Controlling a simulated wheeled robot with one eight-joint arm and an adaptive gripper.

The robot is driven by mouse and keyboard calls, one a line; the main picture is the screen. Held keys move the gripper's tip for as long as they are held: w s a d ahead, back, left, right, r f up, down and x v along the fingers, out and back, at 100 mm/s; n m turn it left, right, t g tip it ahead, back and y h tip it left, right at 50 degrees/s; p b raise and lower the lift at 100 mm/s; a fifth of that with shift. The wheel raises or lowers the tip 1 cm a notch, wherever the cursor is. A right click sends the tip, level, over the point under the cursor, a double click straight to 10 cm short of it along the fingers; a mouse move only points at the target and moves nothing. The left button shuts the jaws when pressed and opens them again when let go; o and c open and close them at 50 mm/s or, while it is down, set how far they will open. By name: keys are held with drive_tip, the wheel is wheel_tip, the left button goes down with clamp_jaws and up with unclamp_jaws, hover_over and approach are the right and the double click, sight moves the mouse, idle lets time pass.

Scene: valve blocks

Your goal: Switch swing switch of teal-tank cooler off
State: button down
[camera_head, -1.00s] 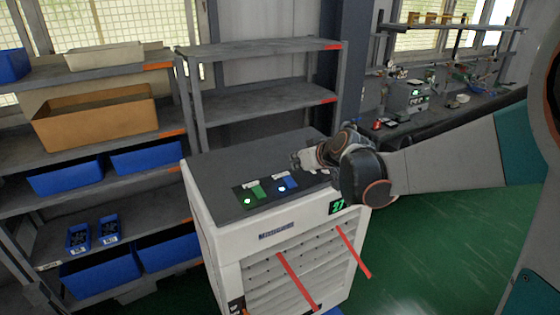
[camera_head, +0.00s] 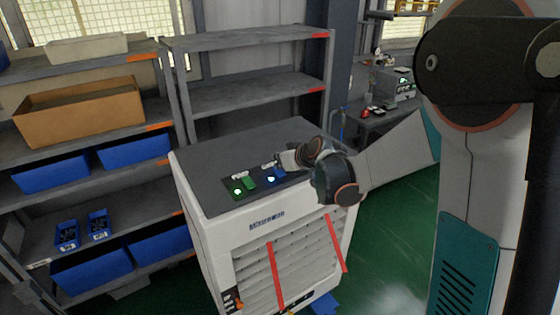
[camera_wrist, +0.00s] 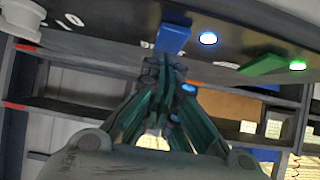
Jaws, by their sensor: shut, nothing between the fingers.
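The white cooler (camera_head: 262,217) has a dark top with a control panel. A green switch (camera_head: 249,182) sits there with a lit green lamp beside it, and a blue switch (camera_head: 279,175) with a lit lamp beside it. Both switches also show in the wrist view, the blue switch (camera_wrist: 173,38) nearest the fingers and the green switch (camera_wrist: 263,65) further right. I cannot read which one is swing. My gripper (camera_head: 282,160) is shut and empty; in the wrist view its fingertips (camera_wrist: 165,65) appear close to the blue switch; contact cannot be told. No teal tank is clearly visible.
Grey shelves (camera_head: 250,38) stand behind the cooler, and a shelf with blue bins (camera_head: 135,150) stands at left. A workbench (camera_head: 375,122) is behind at right. Green floor (camera_head: 385,235) is open at right.

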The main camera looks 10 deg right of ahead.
drive_tip(key=shift+w+a+f+g, duration=0.1)
drive_tip(key=shift+w+f+g, duration=0.2)
drive_tip(key=shift+g, duration=0.2)
drive_tip(key=shift+s+f, duration=0.15)
drive_tip(key=shift+s, duration=0.1)
